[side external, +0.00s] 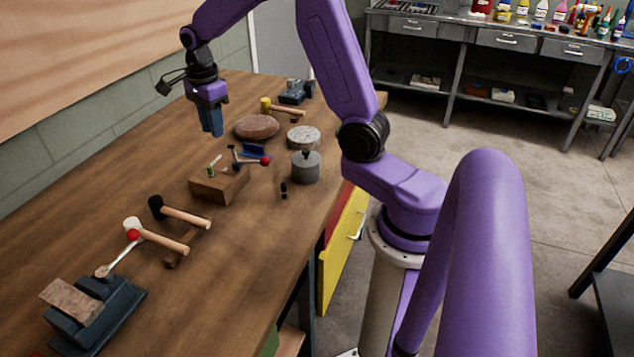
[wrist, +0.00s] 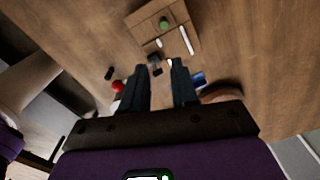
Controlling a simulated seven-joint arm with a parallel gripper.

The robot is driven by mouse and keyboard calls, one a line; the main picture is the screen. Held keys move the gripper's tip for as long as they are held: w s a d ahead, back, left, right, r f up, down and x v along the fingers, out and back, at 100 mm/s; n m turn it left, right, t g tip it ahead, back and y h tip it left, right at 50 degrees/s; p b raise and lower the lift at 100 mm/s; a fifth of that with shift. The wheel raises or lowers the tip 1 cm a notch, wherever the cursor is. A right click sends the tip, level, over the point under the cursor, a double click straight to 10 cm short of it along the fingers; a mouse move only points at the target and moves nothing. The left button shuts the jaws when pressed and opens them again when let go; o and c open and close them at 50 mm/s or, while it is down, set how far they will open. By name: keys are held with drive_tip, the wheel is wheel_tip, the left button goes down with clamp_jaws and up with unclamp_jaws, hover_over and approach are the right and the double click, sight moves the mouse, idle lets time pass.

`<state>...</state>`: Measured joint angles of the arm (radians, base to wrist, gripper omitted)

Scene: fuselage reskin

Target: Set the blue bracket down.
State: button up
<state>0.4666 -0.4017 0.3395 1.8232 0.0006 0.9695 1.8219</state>
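The blue bracket (side external: 252,152) rests on the wooden table behind a small wooden block, close to a red-knobbed lever. In the wrist view a small part of the blue bracket (wrist: 199,78) shows just right of my right finger; the rest is hidden. My gripper (side external: 213,134) points down, well above the table and apart from the bracket, to its left in the side view. In the wrist view the two dark blue fingers of my gripper (wrist: 160,66) stand apart with nothing held between them.
The wooden block (side external: 219,186) holds small green and white pieces. The red-knobbed lever (side external: 265,161), a grey cylinder (side external: 305,168) and a round brown pad (side external: 257,127) stand nearby. Mallets (side external: 183,216) and a vise (side external: 95,312) lie toward the front. The table's left side is bare.

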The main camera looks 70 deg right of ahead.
drive_tip(key=s+a+r+n, duration=0.2)
drive_tip(key=s+a+n, duration=1.1)
drive_tip(key=n, duration=0.3)
drive_tip(key=s+n, duration=1.8)
drive_tip(key=shift+s+a+f, duration=0.35)
drive_tip(key=shift+s+f, duration=0.05)
